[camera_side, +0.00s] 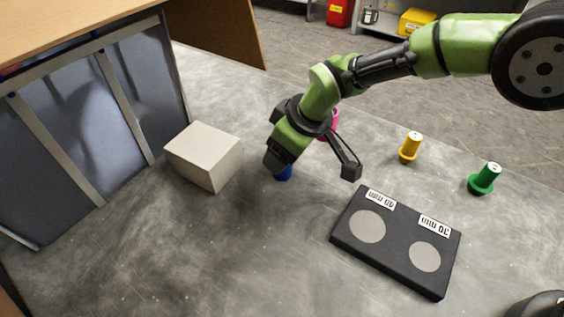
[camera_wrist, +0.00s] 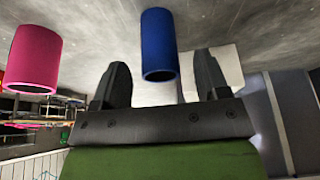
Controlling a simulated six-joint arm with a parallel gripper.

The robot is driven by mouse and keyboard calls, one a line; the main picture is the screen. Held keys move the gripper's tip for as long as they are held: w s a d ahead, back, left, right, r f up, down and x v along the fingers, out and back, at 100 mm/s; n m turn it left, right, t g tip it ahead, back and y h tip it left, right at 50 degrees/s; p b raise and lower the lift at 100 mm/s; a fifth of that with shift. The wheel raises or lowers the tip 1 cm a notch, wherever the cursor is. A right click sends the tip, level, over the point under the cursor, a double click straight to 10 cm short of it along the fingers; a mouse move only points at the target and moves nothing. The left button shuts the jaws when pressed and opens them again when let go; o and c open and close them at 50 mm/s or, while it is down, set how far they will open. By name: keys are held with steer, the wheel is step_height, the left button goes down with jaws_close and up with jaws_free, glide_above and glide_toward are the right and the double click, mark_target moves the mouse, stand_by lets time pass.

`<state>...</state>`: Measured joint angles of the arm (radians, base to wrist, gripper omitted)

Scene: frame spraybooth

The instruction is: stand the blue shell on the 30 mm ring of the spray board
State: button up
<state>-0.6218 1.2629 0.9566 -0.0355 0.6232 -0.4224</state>
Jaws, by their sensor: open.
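The blue shell (camera_side: 284,174) is on the grey table, mostly hidden behind my gripper in the side view. In the wrist view the whole blue cylinder (camera_wrist: 158,45) shows, lined up with the gap between my two dark fingers. My gripper (camera_side: 279,166) is open and tilted down at the shell. In the wrist view the fingers (camera_wrist: 161,62) stand apart on either side, with no clear contact on the shell. The black spray board (camera_side: 390,281) lies to the right, with two pale round spots. The spot labelled 30 mm (camera_side: 425,257) is the right one; both spots are bare.
A pink shell (camera_side: 334,121) stands behind my gripper and shows in the wrist view (camera_wrist: 33,60). A pale block (camera_side: 205,155) sits left of my gripper. Yellow (camera_side: 410,147) and green (camera_side: 485,178) pegs stand behind the board. Table between gripper and board looks clear.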

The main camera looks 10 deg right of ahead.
steer(key=shift+x, duration=1.3)
steer(key=c, duration=1.1)
